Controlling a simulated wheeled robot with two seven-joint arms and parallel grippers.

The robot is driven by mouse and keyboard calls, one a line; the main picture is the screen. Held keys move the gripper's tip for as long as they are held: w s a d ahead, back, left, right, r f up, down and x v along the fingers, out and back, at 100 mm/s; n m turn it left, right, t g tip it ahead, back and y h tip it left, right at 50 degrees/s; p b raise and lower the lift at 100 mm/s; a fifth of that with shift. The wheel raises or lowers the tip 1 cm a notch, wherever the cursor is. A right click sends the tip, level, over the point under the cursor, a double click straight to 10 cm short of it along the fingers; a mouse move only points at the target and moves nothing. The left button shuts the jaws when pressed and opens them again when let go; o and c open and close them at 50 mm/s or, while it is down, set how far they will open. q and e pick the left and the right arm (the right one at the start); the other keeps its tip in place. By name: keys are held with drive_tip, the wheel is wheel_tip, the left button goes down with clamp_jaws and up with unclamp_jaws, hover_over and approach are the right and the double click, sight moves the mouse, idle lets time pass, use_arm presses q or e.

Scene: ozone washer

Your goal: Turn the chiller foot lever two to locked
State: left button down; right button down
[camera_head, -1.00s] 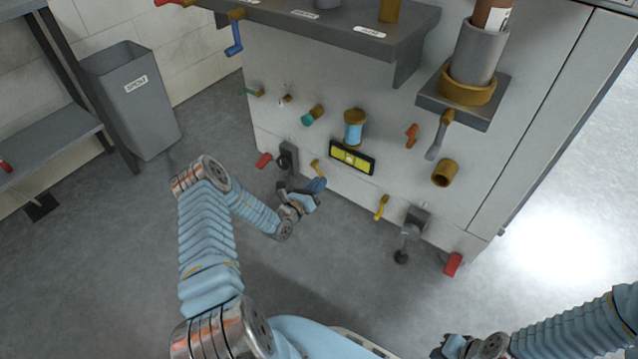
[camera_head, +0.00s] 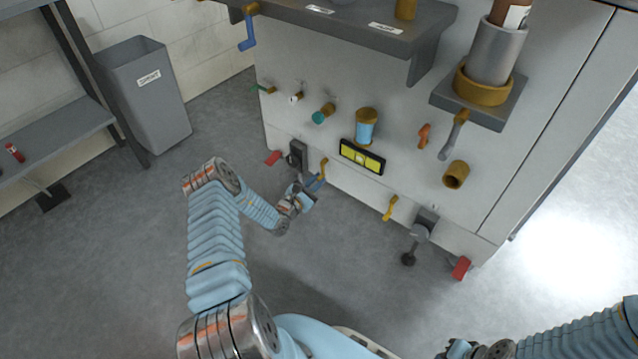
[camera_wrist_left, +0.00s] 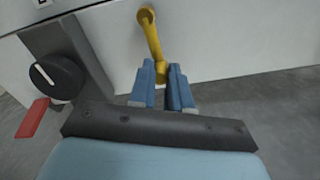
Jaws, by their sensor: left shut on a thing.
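A yellow foot lever (camera_head: 323,169) sits low on the white cabinet front, beside its left foot. In the left wrist view its arm (camera_wrist_left: 152,38) hangs down from a round pivot, tilted slightly to the right. My left gripper (camera_head: 317,181) is at the lever's lower end. In the left wrist view the blue fingers (camera_wrist_left: 163,76) are shut on that end from both sides and hide part of its tip. A second yellow lever (camera_head: 390,208) hangs near the right foot. No number is readable on either lever. My right gripper (camera_head: 455,349) is at the bottom edge, its fingers unclear.
A dark foot bracket with a black knob (camera_wrist_left: 56,74) and a red tab (camera_wrist_left: 33,118) stand just left of the lever. A yellow level vial (camera_head: 362,157) is above right. A grey bin (camera_head: 147,100) stands left. The floor in front is clear.

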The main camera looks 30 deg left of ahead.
use_arm(q)
drive_tip(key=shift+w+r+m, duration=0.25)
drive_tip(key=shift+m, duration=0.35)
drive_tip(key=shift+a, duration=0.1)
drive_tip(key=c, duration=1.2)
unclamp_jaws()
drive_tip(key=shift+o, duration=0.6)
drive_tip(key=shift+f, duration=0.1)
drive_tip(key=shift+s+a, duration=0.1)
drive_tip(key=shift+s, duration=0.05)
drive_tip(key=s+a+p, duration=0.1)
drive_tip(key=s, duration=1.2)
drive_tip(key=shift+s+p, duration=0.25)
drive_tip(key=shift+p, duration=0.15)
drive_tip(key=shift+f, duration=0.1)
